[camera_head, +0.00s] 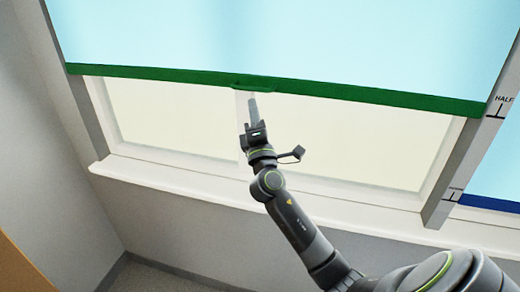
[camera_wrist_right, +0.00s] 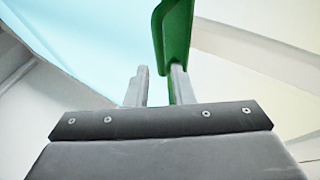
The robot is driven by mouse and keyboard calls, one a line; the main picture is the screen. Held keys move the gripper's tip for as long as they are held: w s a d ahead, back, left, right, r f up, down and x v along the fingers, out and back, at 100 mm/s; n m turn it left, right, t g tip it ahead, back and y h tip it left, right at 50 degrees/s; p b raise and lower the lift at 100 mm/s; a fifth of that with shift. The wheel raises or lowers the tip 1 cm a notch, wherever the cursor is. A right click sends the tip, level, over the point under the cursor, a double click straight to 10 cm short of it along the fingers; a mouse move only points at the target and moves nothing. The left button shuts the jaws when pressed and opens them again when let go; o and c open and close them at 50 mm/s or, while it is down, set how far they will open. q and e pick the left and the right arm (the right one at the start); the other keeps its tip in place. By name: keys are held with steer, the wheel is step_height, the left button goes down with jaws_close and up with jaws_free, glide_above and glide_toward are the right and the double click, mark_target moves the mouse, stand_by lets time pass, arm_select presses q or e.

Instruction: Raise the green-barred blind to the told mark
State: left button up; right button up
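The green bar (camera_head: 380,97) runs along the bottom of the pale blue blind (camera_head: 280,35) in the head view. Its right end is close beside the HALF mark (camera_head: 496,110) on the grey post. A small green handle (camera_head: 255,87) is at the bar's middle. My right gripper (camera_head: 252,104) is just below this handle, fingers pointing up. In the right wrist view its two fingers (camera_wrist_right: 160,86) stand a little apart. The green piece (camera_wrist_right: 172,30) overlaps the right finger's tip; whether it touches either finger is unclear. My left gripper is out of view.
The grey post (camera_head: 465,160) at the right carries another mark (camera_head: 455,194) lower down, its label too small to read. A blue bar (camera_head: 490,203) is beyond the post. A white sill (camera_head: 180,182) runs below the window.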

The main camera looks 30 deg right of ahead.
steer(key=b+v, duration=0.2)
steer(key=v, duration=0.7)
steer(key=shift+s+f+b, duration=0.2)
steer(key=shift+s+b, duration=0.15)
steer(key=shift+b, duration=0.05)
steer(key=shift+a, duration=0.15)
